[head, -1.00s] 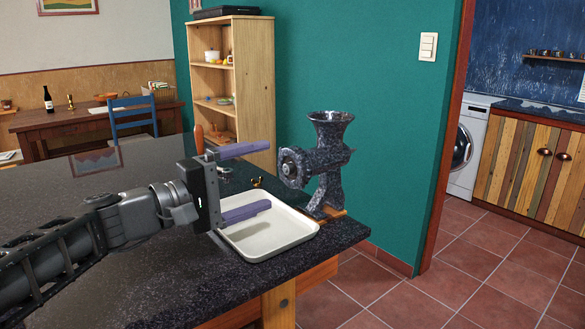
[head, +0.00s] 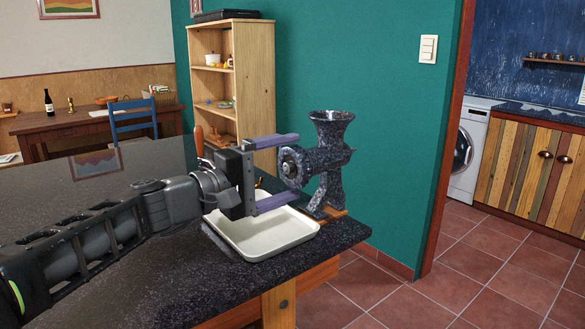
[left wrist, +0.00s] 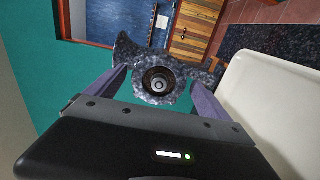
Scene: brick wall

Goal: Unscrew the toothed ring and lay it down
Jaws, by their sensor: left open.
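A dark speckled meat grinder (head: 328,160) stands clamped at the table's right edge. The toothed ring (head: 290,167) sits on the grinder's front mouth, facing my left gripper. In the left wrist view the round front with the ring (left wrist: 159,82) shows between the fingers. My left gripper (head: 287,171) is open, with one purple finger above and one below the ring in the head view. I cannot tell whether the fingers touch it. The right gripper is not in view.
A white tray (head: 262,248) lies on the dark table (head: 130,285) below my left gripper; it also shows in the left wrist view (left wrist: 270,100). An orange handle (head: 199,141) stands behind the gripper. The table is clear at the far left.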

